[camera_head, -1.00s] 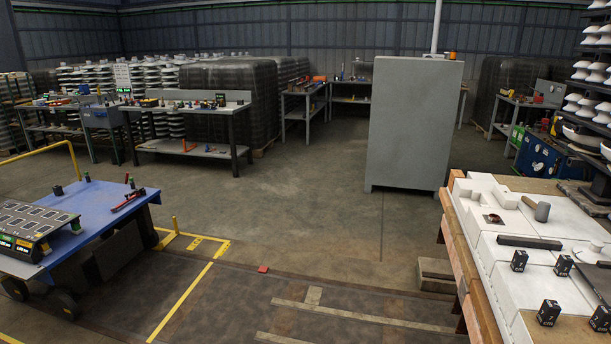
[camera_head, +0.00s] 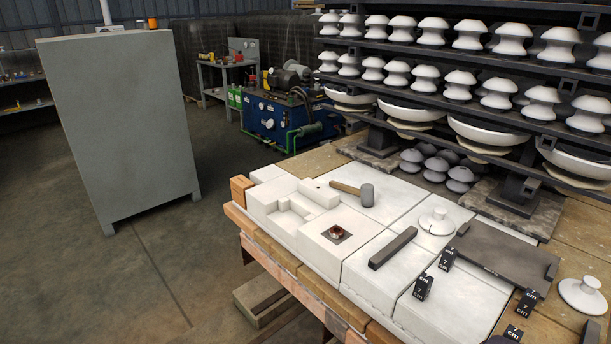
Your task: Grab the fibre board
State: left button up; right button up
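No gripper of mine is in view. Nothing is clearly marked as the fibre board, so I cannot tell which thing it is. A flat dark grey board (camera_head: 500,252) with raised end strips lies on the right of the wooden workbench (camera_head: 572,240). A dark grey bar (camera_head: 393,247) lies on the white blocks (camera_head: 370,265) to its left. A brownish flat bench surface shows behind the blocks.
A mallet (camera_head: 357,192), white insulator pieces (camera_head: 437,221) and black 7 cm cubes (camera_head: 423,287) are on the bench. A rack of insulators (camera_head: 450,85) stands behind. A grey cabinet (camera_head: 125,125) stands left, with open floor before it.

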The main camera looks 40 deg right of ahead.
aim_at(326, 197)
jog(key=i+z, duration=0.45)
jog(key=i+j+z, duration=0.2)
jog(key=z, duration=0.25)
jog(key=i+j+z, duration=0.7)
jog(key=z, duration=0.2)
jog(key=i+j+z, duration=0.2)
jog(key=j+z, duration=0.25)
jog(key=j, duration=0.15)
